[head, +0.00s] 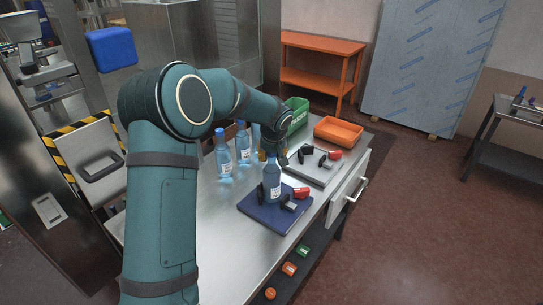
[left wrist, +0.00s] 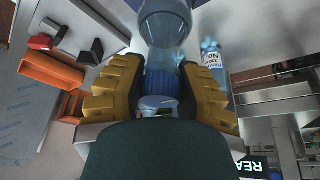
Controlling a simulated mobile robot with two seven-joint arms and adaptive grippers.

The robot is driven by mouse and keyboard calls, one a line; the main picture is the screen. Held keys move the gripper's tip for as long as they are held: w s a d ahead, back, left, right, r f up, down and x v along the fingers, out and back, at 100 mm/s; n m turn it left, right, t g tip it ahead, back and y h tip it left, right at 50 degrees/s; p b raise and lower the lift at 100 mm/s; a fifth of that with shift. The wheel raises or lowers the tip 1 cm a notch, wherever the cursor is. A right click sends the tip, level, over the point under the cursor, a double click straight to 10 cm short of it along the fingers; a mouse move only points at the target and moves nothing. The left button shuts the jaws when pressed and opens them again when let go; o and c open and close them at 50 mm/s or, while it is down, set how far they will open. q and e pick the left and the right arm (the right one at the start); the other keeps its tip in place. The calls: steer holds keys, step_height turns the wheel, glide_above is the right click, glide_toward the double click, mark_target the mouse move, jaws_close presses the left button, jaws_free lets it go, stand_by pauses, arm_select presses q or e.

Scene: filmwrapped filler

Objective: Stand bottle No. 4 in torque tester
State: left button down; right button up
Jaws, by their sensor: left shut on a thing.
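My left gripper (head: 271,155) is shut on the neck and blue cap of a clear blue bottle (head: 272,184). In the left wrist view its yellow fingers (left wrist: 160,90) press on both sides of the cap, with the bottle body (left wrist: 166,24) beyond. The bottle is upright over a torque tester with a dark blue base (head: 257,214), black jaws and a red part (head: 301,192). Its foot is low beside the jaws; I cannot tell whether it touches the base. Its label number is too small to read. My right gripper is not in view.
Other bottles (head: 223,156) (head: 242,143) stand to the left on the steel table. A second tester with a grey base (head: 313,173) is behind right, near an orange tray (head: 338,131) and a green crate (head: 297,115). The table's front left is clear.

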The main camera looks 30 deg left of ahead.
arm_select(q)
steer(key=shift+f, duration=0.15)
steer(key=c, duration=0.7)
jaws_free()
